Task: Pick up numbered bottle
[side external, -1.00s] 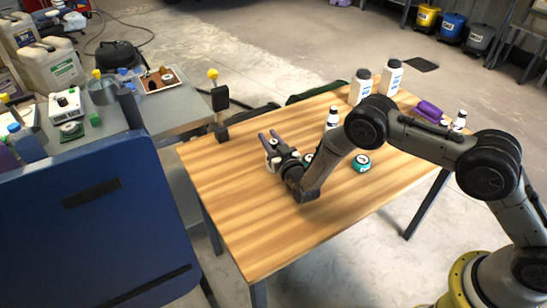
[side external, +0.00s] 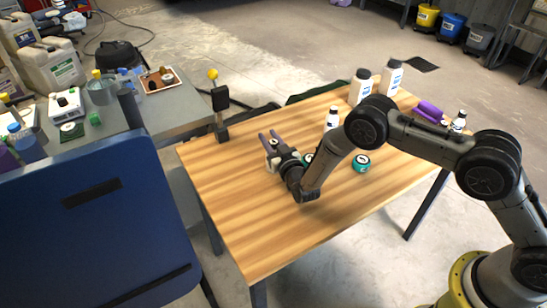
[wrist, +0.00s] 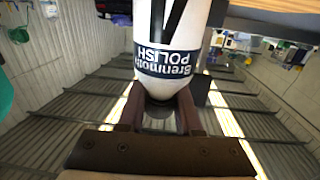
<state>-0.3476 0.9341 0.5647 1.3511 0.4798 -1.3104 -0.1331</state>
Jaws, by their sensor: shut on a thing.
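My gripper (side external: 269,137) is at the left part of the wooden table, with its fingers pointing away from the side camera. In the wrist view my gripper (wrist: 160,108) is shut on a white bottle (wrist: 195,30), around its narrow dark end. The bottle has a dark blue label reading "POLISH" and a black mark above it. The label text appears upside down there. The far end of the bottle runs out of the frame. In the side view the held bottle (side external: 270,165) is mostly hidden by the gripper, and I cannot tell its height above the table.
A small dark-capped white bottle (side external: 332,120) and a teal round container (side external: 360,163) stand near my arm. Two larger white bottles (side external: 360,88) stand at the back, a purple item (side external: 430,111) and another small bottle (side external: 458,122) to the right. The table's front left is clear.

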